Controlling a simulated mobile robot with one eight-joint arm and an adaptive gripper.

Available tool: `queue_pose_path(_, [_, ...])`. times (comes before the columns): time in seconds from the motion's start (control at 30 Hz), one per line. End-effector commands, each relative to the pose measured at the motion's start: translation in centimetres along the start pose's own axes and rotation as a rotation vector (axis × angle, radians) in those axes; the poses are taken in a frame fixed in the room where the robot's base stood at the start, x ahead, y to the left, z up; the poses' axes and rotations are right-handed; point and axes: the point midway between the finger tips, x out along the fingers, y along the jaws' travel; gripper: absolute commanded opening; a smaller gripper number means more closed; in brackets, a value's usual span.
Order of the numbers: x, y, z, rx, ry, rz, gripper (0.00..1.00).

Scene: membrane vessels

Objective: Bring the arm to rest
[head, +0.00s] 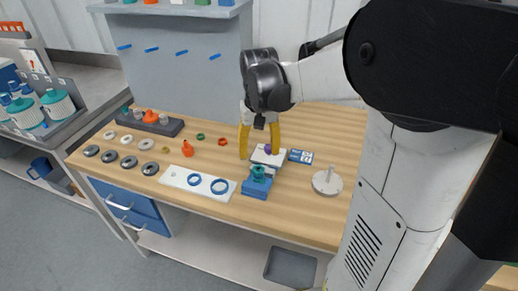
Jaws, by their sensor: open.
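My gripper (260,154) points down over the wooden workbench, its two yellow fingers apart. Between and just behind the fingertips is a white block with a small purple thing (268,149) on it; I cannot tell whether the fingers touch it. A blue fixture (256,187) with a teal knob-like piece (259,172) stands just in front of the gripper. My arm reaches in from the right and hides part of the bench's right side.
A white plate (206,192) with blue rings lies left of the fixture. A round metal stand (327,182) is at right. A grey panel (185,60) rises behind.

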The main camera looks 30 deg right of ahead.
Motion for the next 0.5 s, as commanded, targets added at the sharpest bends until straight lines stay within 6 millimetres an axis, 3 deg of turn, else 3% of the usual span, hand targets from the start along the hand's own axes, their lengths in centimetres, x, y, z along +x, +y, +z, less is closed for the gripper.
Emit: queue_pose_path(0.5, [-0.76,0.00,0.00,0.000,0.000,0.000,0.62])
